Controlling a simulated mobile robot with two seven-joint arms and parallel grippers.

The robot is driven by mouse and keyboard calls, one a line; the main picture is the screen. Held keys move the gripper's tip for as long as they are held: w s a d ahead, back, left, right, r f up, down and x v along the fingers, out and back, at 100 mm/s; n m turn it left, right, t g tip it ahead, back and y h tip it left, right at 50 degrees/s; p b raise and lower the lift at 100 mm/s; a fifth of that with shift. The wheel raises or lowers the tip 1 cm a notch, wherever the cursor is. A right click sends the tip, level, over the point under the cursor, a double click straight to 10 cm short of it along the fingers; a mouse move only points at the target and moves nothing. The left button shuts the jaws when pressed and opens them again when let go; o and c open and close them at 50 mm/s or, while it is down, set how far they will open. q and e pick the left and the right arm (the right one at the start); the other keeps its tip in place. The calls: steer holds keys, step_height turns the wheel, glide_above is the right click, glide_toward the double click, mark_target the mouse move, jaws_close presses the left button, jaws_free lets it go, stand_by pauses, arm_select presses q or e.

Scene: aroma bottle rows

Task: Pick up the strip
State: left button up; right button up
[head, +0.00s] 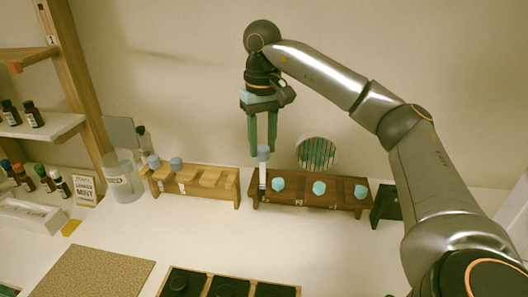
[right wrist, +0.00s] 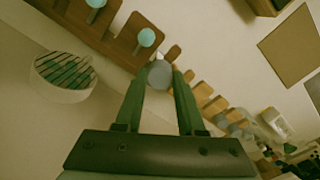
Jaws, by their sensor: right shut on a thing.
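The strip (head: 262,177) is thin and white with a round grey knob (head: 263,151) on top. It stands upright at the left end of the dark wooden rack (head: 340,207); I cannot tell whether its lower end is still in the slot. My right gripper (head: 263,146) points down from above and is shut on the grey knob. In the right wrist view the knob (right wrist: 160,76) sits between the green fingertips, and the strip below it is mostly hidden. My left gripper is not in view.
Several teal knobs (head: 319,187) stand along the dark rack. A round dish with green slats (head: 317,153) is behind it. A light wooden rack (head: 222,189) with two grey knobs and a glass jar (head: 122,180) are left. A black-celled tray (head: 228,287) is in front.

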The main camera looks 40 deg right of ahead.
steer(key=s+a+r+p, duration=0.1)
steer(key=s+a+r, duration=0.3)
steer(key=s+a, duration=0.2)
steer(key=shift+s+a+r, duration=0.2)
steer(key=shift+a+r, duration=0.15)
steer(key=shift+a, duration=0.3)
stand_by(0.7)
